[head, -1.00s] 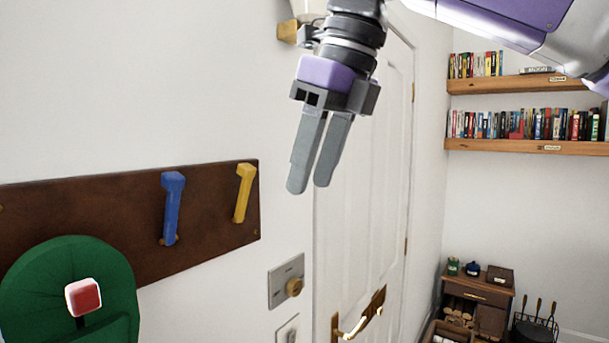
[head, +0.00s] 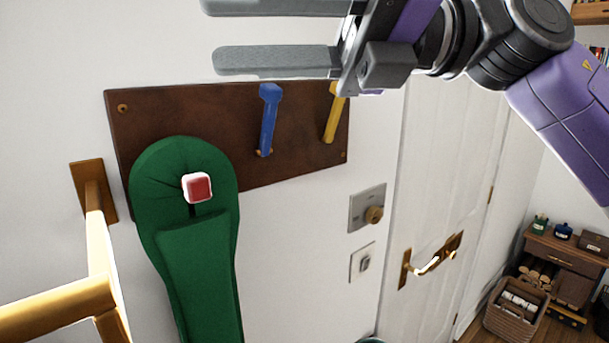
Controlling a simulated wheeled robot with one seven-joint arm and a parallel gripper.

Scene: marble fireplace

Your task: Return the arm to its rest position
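My gripper (head: 270,32) is at the top of the head view, its two fingers pointing left. The fingers are clearly apart with nothing between them. It is in front of the wall, above the dark wooden peg board (head: 160,120) in the picture. A green cloth item (head: 195,265) hangs on the board by a peg with a red and white end (head: 198,188). My gripper is apart from it. The upper finger is partly cut off by the frame's top edge.
A blue peg (head: 268,118) and a yellow peg (head: 334,118) stick out from the board. A dial plate (head: 367,208), a switch (head: 362,262) and a white door (head: 430,180) are at the right. A basket (head: 515,308) stands by a cabinet (head: 575,258).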

